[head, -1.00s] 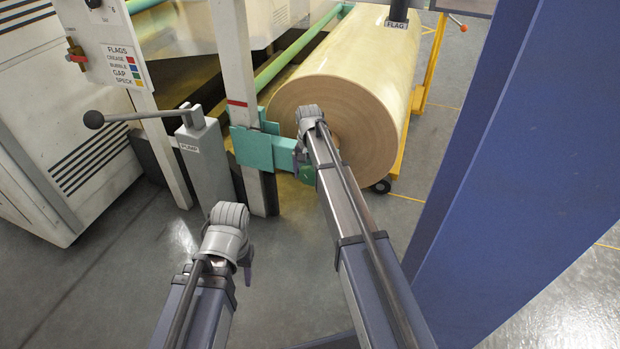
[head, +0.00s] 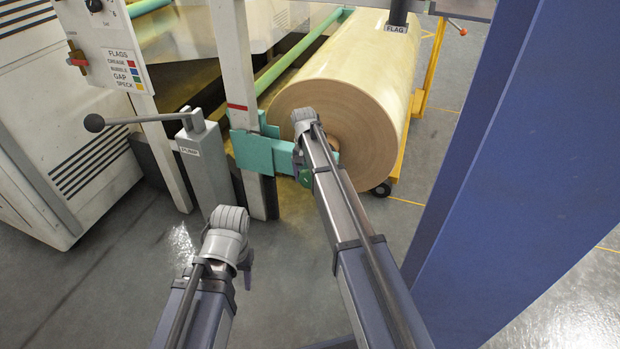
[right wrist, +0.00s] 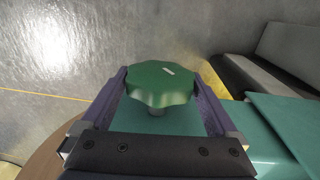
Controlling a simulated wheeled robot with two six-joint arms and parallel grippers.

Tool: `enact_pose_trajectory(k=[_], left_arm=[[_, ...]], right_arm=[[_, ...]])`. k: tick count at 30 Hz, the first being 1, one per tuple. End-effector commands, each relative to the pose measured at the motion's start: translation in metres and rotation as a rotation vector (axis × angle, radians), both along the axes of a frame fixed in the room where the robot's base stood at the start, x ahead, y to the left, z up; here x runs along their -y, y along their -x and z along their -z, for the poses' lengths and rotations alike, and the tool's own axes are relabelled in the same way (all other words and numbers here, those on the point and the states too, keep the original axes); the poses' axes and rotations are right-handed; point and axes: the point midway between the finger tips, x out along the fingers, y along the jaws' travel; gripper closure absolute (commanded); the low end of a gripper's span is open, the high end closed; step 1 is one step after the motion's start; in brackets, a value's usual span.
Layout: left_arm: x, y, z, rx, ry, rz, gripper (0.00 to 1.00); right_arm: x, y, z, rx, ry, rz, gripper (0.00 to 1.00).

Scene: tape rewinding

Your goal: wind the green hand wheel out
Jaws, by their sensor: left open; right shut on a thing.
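The green hand wheel (right wrist: 160,84) has a scalloped rim and a pale mark on top. It sits between the two fingers of my right gripper (right wrist: 163,80) in the right wrist view, and the gripper is shut on it. In the head view the wheel (head: 306,178) is partly hidden behind my right wrist, by the green bracket (head: 252,153) on the pale post. My left gripper (head: 247,265) is open and empty over the floor, mostly hidden by its own wrist.
A large tan roll (head: 335,105) lies behind the bracket. A grey pump (head: 205,165) with a ball-ended lever (head: 95,122) stands left of the post. A blue column (head: 510,160) is close on the right. The floor around my left gripper is clear.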

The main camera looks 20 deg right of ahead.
Motion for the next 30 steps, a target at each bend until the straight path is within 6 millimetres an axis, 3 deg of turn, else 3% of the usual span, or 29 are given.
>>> enact_pose_trajectory(k=[18, 30], left_arm=[[0.000, 0.000, 0.032, 0.002, 0.001, 0.000, 0.50], [0.000, 0.000, 0.043, 0.002, 0.001, 0.000, 0.50]], right_arm=[[-0.003, -0.003, 0.005, -0.239, 0.353, 0.000, 0.61], [-0.003, -0.001, 0.002, -0.309, 0.453, 0.000, 0.61]])
